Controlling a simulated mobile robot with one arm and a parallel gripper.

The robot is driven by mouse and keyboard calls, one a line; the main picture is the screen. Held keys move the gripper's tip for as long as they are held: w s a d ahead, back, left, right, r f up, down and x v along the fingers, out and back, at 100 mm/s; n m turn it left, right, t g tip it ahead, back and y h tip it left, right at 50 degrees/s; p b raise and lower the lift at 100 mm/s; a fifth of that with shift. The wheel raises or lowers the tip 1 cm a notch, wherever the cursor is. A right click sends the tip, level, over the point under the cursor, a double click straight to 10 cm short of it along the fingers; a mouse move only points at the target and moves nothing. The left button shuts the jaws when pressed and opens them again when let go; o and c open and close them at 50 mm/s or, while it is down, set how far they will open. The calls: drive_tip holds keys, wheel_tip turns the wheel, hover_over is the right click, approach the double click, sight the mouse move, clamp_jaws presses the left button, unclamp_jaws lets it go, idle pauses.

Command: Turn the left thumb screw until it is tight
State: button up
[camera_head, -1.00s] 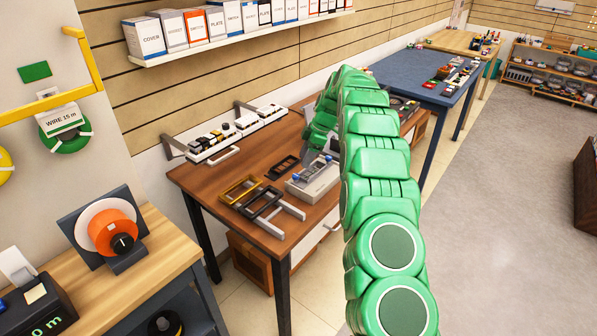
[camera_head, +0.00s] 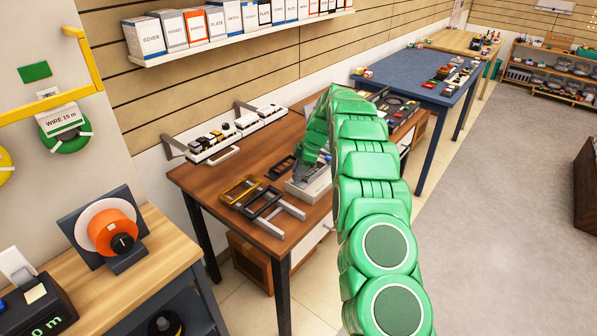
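A light grey block (camera_head: 316,189) sits on the brown wooden table (camera_head: 215,180), near its front edge. My gripper (camera_head: 302,177) points down onto the left part of this block, at or just above its top. The gripper and my green arm cover the place of the left blue thumb screw, and the right one is hidden too. The fingers are small and dark here, so I cannot tell whether they are open, shut or touching the screw.
A yellow frame (camera_head: 239,189), a black frame (camera_head: 262,203) and a dark plate (camera_head: 281,167) lie left of the block. A wall rail (camera_head: 212,148) with small devices is behind. A blue table (camera_head: 424,92) stands farther right.

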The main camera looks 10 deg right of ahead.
clamp_jaws()
